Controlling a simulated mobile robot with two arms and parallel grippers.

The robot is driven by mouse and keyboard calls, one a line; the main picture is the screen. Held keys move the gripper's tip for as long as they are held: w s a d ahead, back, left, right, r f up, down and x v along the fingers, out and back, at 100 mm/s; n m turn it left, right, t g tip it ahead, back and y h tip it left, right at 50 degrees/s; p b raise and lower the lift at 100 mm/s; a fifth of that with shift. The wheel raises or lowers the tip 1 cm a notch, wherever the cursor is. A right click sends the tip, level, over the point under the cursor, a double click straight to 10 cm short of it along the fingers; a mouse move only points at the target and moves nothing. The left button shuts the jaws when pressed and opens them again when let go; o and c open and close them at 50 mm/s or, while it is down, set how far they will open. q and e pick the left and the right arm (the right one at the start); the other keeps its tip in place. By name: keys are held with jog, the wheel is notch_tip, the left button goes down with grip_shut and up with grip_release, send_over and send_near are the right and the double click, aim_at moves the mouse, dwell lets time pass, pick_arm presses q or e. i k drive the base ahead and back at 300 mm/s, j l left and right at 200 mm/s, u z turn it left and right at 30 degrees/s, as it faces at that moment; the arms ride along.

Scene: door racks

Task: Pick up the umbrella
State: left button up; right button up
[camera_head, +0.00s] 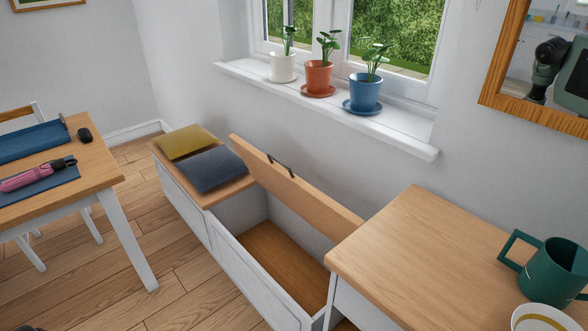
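A folded pink umbrella (30,178) with a dark end lies on a blue mat (62,178) on the wooden table at the left. The left edge of the picture cuts off part of the mat. Neither of my grippers shows directly in the head view, so nothing can be told of their fingers.
The table (98,170) also bears a dark blue flat item (28,141) and a small black object (84,135). An open-lidded bench (270,255), empty inside where visible, stands in the middle. A counter (430,255) with a green mug (552,272) is at the right.

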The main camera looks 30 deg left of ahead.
aim_at(38, 174)
jog(key=u, duration=2.4)
jog(key=i+j+z, duration=0.15)
jog(key=z, duration=0.3)
jog(key=i+j+z, duration=0.1)
jog(key=j+z, duration=0.35)
jog(key=i+j+z, duration=0.1)
jog(key=z, duration=0.35)
jog(key=k+j, duration=0.05)
jog(key=j, duration=0.05)
